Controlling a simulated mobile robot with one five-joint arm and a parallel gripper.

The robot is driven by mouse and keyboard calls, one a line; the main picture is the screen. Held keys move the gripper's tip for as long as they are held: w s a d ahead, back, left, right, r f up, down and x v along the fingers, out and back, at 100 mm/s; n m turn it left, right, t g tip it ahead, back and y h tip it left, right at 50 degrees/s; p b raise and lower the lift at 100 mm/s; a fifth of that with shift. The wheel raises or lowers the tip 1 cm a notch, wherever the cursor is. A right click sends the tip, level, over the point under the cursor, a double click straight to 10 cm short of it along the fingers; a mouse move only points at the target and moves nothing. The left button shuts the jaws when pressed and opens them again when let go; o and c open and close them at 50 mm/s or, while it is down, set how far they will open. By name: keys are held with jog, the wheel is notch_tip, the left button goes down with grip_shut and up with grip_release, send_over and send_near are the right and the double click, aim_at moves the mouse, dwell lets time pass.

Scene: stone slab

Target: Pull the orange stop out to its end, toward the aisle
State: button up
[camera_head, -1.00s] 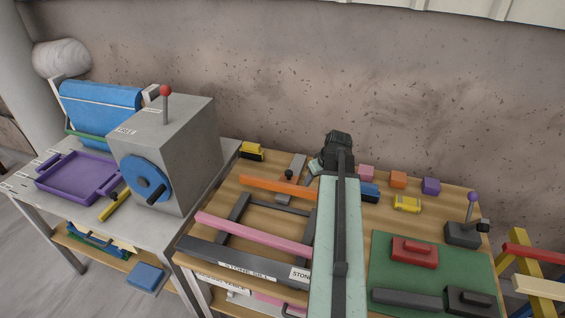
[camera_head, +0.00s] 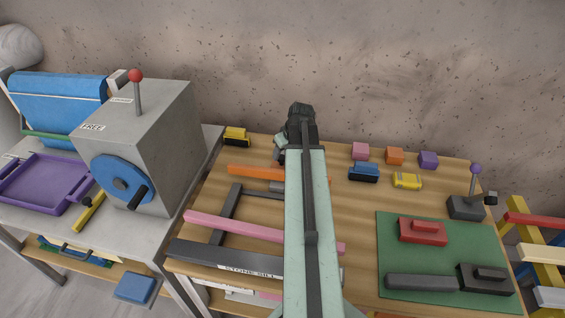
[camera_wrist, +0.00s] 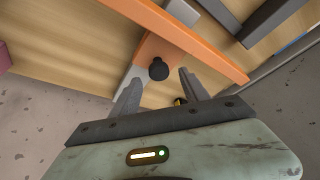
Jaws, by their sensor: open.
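The orange stop (camera_head: 248,171) is a long flat bar lying across the back part of the wooden bench, partly hidden behind my arm in the head view. In the wrist view the orange stop (camera_wrist: 205,48) runs diagonally, with a tab over a grey slide (camera_wrist: 182,11). A black knob (camera_wrist: 158,69) stands on that tab. My gripper (camera_wrist: 160,77) is open, with one finger on each side of the knob's near side in the picture. The knob appears between or just beyond the fingertips; I cannot tell its depth. The head view hides the knob and fingers.
A pink bar (camera_head: 215,225) crosses dark rails in front of the stop, above the dark front sill (camera_head: 200,252). A grey box with a blue wheel (camera_head: 122,180) stands left. Small blocks and toy cars lie right, behind a green mat (camera_head: 395,262).

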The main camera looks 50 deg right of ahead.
aim_at(282, 157)
jog(key=b+x, duration=0.2)
jog(key=x, duration=0.1)
jog(key=shift+d+f, duration=0.1)
jog(key=shift+f, duration=0.15)
jog(key=shift+r, duration=0.1)
grip_shut()
dwell(1.0)
